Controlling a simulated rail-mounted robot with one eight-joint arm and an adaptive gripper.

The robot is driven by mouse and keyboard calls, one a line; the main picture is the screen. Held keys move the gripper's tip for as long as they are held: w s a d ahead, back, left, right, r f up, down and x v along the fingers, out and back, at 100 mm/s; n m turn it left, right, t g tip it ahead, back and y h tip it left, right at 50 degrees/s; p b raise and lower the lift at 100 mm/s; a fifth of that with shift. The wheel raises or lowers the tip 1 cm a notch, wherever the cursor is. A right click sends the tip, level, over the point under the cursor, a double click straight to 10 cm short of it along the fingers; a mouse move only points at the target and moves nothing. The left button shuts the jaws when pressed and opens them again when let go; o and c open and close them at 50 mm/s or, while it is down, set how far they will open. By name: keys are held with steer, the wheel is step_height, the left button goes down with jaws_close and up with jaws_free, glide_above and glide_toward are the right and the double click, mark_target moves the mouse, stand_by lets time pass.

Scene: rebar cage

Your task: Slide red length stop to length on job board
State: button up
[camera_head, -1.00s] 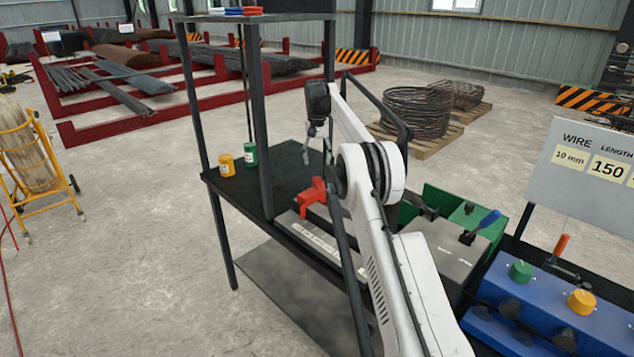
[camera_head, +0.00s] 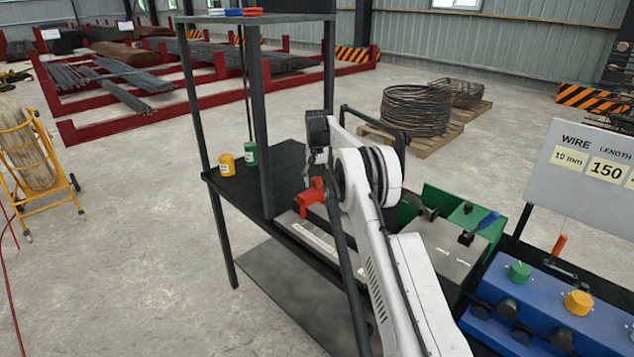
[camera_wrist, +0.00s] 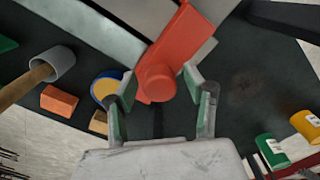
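The red length stop (camera_head: 309,196) sits on the pale scale bar (camera_head: 318,240) on the dark bench. In the wrist view the stop (camera_wrist: 178,48) has a round red knob facing my gripper (camera_wrist: 161,88). My fingers are open, one on each side of the knob, with gaps visible. The scale markings are too small to read.
Yellow (camera_head: 227,165) and green (camera_head: 250,154) canisters stand on the bench. A mallet (camera_wrist: 52,65), an orange block (camera_wrist: 59,100) and a blue-yellow round item (camera_wrist: 106,87) lie left in the wrist view. A dark shelf post (camera_head: 262,130) rises nearby. A blue bender (camera_head: 540,300) is at right.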

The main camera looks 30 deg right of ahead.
jaws_close()
steer(key=shift+s, duration=0.1)
steer(key=s+d+b, duration=0.2)
steer(key=s+b, duration=0.1)
steer(key=s, duration=0.5)
steer(key=s+d+b, duration=0.3)
steer(key=s+b, duration=0.1)
steer(key=s, duration=0.4)
steer(key=shift+d, duration=0.15)
steer(key=shift+o, duration=0.5)
jaws_free()
steer(key=shift+r, duration=0.1)
step_height(320, 180, up, 12)
stand_by(0.5)
